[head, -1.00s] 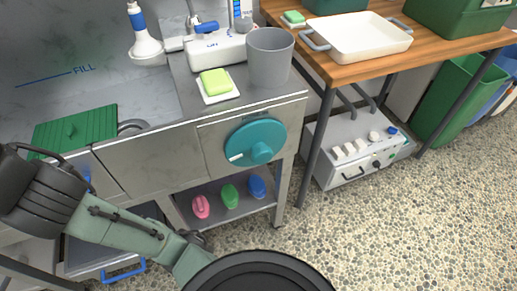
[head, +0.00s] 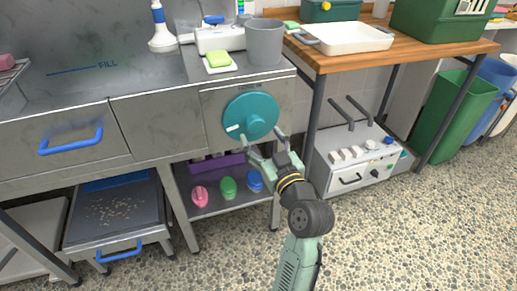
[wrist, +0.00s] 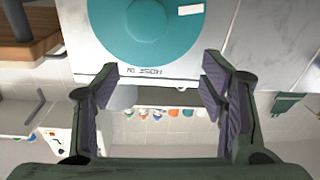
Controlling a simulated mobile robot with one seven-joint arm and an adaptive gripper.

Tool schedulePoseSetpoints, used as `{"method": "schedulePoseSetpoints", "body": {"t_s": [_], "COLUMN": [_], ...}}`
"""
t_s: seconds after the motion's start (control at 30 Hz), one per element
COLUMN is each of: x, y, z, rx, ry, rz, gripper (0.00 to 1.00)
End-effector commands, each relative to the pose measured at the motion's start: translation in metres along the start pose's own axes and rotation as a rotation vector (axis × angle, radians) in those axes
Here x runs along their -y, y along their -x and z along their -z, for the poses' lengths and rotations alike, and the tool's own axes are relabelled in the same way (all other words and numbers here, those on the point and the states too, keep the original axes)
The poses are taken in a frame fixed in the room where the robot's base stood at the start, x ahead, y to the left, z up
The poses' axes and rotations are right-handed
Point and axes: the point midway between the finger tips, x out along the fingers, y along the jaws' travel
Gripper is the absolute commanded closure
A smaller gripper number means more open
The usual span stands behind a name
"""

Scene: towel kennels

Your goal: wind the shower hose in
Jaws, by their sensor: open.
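A round teal reel dial (head: 250,116) with a central knob and a white mark sits on the front panel of the steel counter. The white mark is at its left in the head view. In the wrist view the dial (wrist: 145,30) fills the top, above a small upside-down label (wrist: 145,71) that seems to read "HOSE". My gripper (head: 264,142) is open and empty just below and in front of the dial. Its two fingers (wrist: 160,72) stand wide apart in the wrist view, with no visible hold on the dial. I see no hose itself.
A grey bucket (head: 264,42) and a green sponge (head: 218,59) stand on the counter above. Pink, green and blue bottles (head: 228,187) sit on the shelf below. A white control box (head: 352,160) stands under the wooden table (head: 440,50) at right. The pebbled floor is clear in front.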

Motion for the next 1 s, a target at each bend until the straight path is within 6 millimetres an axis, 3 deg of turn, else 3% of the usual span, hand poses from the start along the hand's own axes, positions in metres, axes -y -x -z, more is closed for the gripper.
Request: {"method": "schedulePoseSetpoints", "body": {"t_s": [0.03,0.1,0.23,0.7,1.0], "x": [-0.009,-0.015,-0.018,-0.019,-0.02], "y": [0.009,0.015,0.013,-0.068,-0.09], "z": [-0.015,-0.024,-0.028,-0.029,-0.033], "rx": [0.024,0.042,0.052,0.05,0.05], "ry": [-0.005,-0.01,-0.01,-0.01,-0.011], "rz": [-0.012,-0.018,-0.018,-0.017,-0.019], "gripper": [0.35,0.35,0.35,0.35,0.35]}}
